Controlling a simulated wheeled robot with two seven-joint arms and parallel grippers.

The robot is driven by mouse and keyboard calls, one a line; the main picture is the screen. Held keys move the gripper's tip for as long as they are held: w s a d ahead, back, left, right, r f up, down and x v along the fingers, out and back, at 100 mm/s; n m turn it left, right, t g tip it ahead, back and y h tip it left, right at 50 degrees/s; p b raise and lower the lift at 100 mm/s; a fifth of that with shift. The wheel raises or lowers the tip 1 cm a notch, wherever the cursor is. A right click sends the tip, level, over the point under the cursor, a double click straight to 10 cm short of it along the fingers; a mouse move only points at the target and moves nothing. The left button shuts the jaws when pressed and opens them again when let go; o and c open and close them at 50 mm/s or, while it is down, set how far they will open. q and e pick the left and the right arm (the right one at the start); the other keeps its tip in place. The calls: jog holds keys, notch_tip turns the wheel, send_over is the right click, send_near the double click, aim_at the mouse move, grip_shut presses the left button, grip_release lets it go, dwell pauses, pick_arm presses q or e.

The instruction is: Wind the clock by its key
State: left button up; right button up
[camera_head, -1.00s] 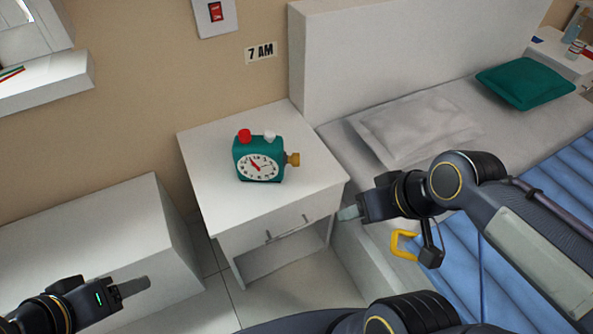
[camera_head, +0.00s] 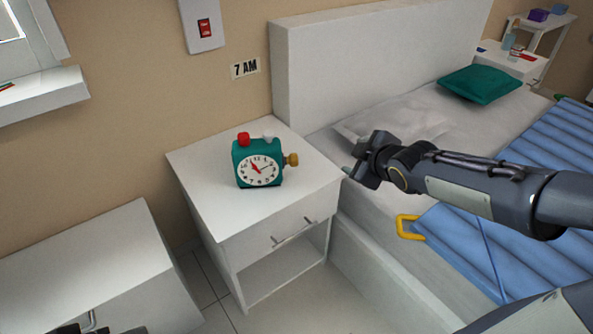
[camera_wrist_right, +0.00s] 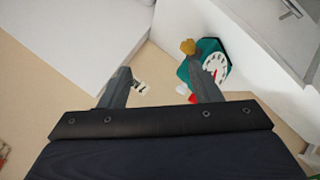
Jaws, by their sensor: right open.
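The teal alarm clock (camera_head: 245,150) stands upright on the white nightstand (camera_head: 205,175), its white dial facing the front. Its brass winding key (camera_head: 291,160) sticks out from its right side. My right gripper (camera_head: 352,174) is over the bed side of the nightstand, right of the key and apart from it. In the right wrist view, my right gripper (camera_wrist_right: 163,85) is open and empty. There the clock (camera_wrist_right: 207,50) appears upside down, and the key (camera_wrist_right: 188,47) lies beyond the right-hand finger. Only a dark bit of my left gripper (camera_head: 100,330) shows at the bottom edge.
A red button (camera_head: 243,139) and a white button (camera_head: 268,137) sit on top of the clock. The bed headboard (camera_head: 370,55) rises behind right. A yellow handle (camera_head: 408,227) lies near the blue cover (camera_head: 475,235). The nightstand top around the clock is clear.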

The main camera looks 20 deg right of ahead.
aim_at(295, 159)
jog(key=w+a+f+n+t+y+b, duration=0.1)
jog(key=w+f+n+y+b, duration=0.1)
jog(key=w+f+n+y, duration=0.1)
jog(key=w+a+f+n+t+y+b, duration=0.1)
jog(key=w+f+n+y+b, duration=0.2)
jog(key=w+f+n, duration=0.3)
jog(key=w+a+f+n+t+y+b, duration=0.1)
jog(key=w+a+f+n+y+b, duration=0.1)
jog(key=w+f+n+y+b, duration=0.1)
jog(key=shift+w+f+n+t, duration=0.15)
jog(key=shift+w+f+n, duration=0.25)
jog(key=shift+f, duration=0.3)
jog(key=shift+w+f+n+t, duration=0.15)
jog(key=shift+w+f+n, duration=0.1)
jog(key=shift+f+n, duration=0.35)
jog(key=shift+a+f+n+y, duration=0.1)
jog(key=shift+f+n+y, duration=0.2)
jog(key=shift+f, duration=0.05)
jog(key=shift+w+a, duration=0.15)
jog(key=shift+a, duration=0.05)
jog(key=b+x, duration=0.2)
jog(key=x, duration=0.5)
jog(key=shift+w+a+r, duration=0.15)
jog(key=shift+a+r, duration=0.05)
